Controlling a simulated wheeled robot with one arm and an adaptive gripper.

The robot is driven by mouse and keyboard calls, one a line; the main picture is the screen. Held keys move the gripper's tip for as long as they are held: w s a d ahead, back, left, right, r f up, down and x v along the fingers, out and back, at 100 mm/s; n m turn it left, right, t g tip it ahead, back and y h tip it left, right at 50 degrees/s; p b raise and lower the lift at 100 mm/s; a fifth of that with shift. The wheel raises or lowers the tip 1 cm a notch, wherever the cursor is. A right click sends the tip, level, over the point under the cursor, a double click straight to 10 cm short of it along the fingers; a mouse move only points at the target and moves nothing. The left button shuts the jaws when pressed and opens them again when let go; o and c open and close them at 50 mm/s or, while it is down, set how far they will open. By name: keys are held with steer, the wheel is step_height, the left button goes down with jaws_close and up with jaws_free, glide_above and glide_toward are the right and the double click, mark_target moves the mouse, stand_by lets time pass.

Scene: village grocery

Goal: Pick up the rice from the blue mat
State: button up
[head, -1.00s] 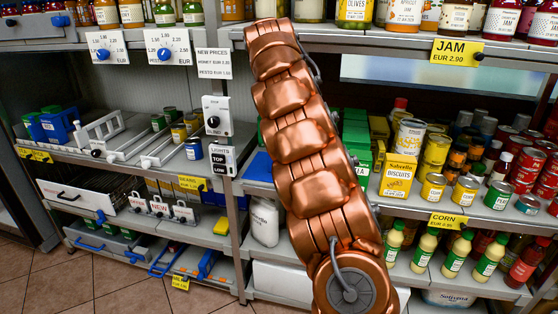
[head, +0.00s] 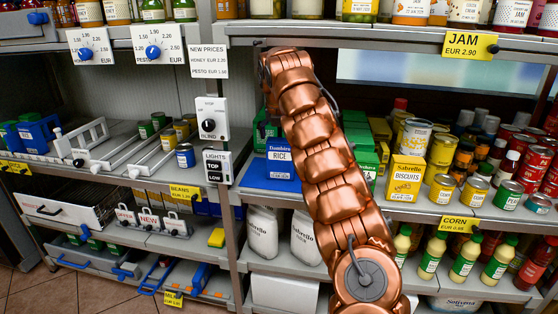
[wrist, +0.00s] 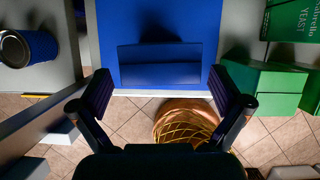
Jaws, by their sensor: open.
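The rice (head: 280,158) is a blue box with a white label reading RICE, on the middle shelf left of my arm. In the wrist view the rice (wrist: 160,68) shows as a blue block at the near edge of the mat (wrist: 108,30). My gripper (wrist: 161,85) is open and empty, its dark fingers left and right of the rice in the picture. I cannot tell whether the fingertips are level with it or above it. In the head view my arm hides the gripper.
Green yeast boxes (wrist: 275,85) stand close on the right. A blue can (wrist: 28,48) stands on the left, beyond a shelf divider. A yellow biscuit box (head: 404,180) is right of my arm. The upper shelf edge (head: 370,34) runs above, with jars on it.

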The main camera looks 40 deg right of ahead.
mark_target(282, 147)
steer(key=shift+x, duration=2.85)
steer(key=shift+s+d, duration=0.1)
steer(key=shift+c, duration=0.2)
steer(key=c, duration=1)
